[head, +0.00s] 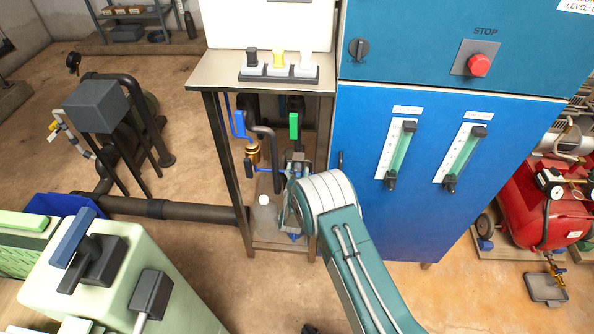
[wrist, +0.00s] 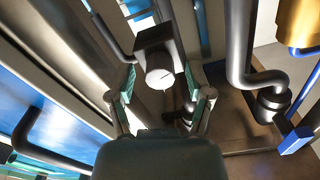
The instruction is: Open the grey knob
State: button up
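The grey knob (wrist: 160,72) is a short, light grey cylinder with a thin dark line on its face. It sits on a dark block in the upper middle of the wrist view. My gripper (wrist: 162,82) is open, with one green finger to the left of the knob and one to the right. Gaps show between the fingers and the knob, so it does not look gripped. In the head view my gripper (head: 297,167) reaches under the metal bench. I cannot make out the knob there, as my arm and the pipework crowd that spot.
Around the gripper are a dark bent pipe (wrist: 240,60), a brass fitting (wrist: 298,22) and a blue valve handle (wrist: 296,140). The bench (head: 212,78) covers the pipes. A blue cabinet (head: 430,200) stands close on the right, and a translucent bottle (head: 265,217) stands on the lower shelf.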

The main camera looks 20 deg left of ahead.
jog(key=shift+s, duration=0.15)
jog(key=v, duration=1.1)
jog(key=shift+s, duration=0.35)
jog(key=shift+w+d, duration=0.1)
jog(key=shift+d, duration=0.05)
jog(key=w+d+r+g, duration=0.2)
jog(key=w+r, duration=0.1)
jog(key=r, duration=0.4)
jog(key=w+d+r+g, duration=0.1)
jog(key=w+d+r, duration=0.2)
jog(key=r, duration=0.3)
jog(key=s+d+r+g, duration=0.3)
jog(key=d+r, duration=0.7)
jog(key=r, duration=0.4)
jog(key=s+d+r+n+g+h, duration=0.1)
jog(key=s+d+r+g+h, duration=0.15)
jog(key=s+d+r, duration=0.6)
jog(key=s+d+g, duration=0.1)
jog(key=s+d, duration=0.4)
jog(key=s, duration=0.5)
jog(key=s+d+g+h, duration=0.1)
jog(key=s+d+g, duration=0.1)
jog(key=s+d, duration=0.4)
jog(key=s, duration=0.4)
jog(key=shift+d+f, duration=0.3)
jog(key=shift+d, duration=0.05)
